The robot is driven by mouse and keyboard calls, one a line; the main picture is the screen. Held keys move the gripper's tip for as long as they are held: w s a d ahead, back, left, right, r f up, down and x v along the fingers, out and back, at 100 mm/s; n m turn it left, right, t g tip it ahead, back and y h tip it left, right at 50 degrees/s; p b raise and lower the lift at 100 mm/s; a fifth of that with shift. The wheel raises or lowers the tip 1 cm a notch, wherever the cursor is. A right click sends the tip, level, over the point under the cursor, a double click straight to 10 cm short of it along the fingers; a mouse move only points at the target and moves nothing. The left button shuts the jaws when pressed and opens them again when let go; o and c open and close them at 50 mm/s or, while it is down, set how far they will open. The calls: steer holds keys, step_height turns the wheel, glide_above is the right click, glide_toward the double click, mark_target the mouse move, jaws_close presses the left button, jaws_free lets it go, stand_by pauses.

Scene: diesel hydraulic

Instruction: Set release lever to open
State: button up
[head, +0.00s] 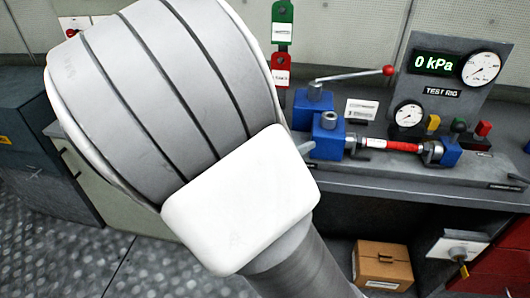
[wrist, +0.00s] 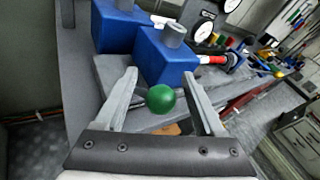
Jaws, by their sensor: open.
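A green ball knob (wrist: 161,98) on a grey rod shows in the wrist view, close to the near blue block (wrist: 166,57); it appears to be the release lever's end. My gripper (wrist: 160,74) is open, with one finger on each side of the knob. I cannot tell whether either finger touches it. In the head view, the near blue block (head: 328,137) stands at the bench's left, with a grey rod (head: 306,147) at its left side. My arm hides the green knob and my gripper there.
A red-knobbed lever (head: 388,70) extends right from the rear blue block (head: 313,108). A red cylinder (head: 392,144) lies right of the near block. The test rig panel (head: 445,75) reads 0 kPa. A cardboard box (head: 383,266) is below the bench. A green-and-red tag (head: 282,45) hangs behind.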

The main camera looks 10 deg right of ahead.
steer(key=p+v, duration=0.2)
steer(key=v, duration=1.3)
steer(key=shift+p, duration=0.3)
steer(key=shift+f, duration=0.1)
steer(key=shift+c, duration=0.2)
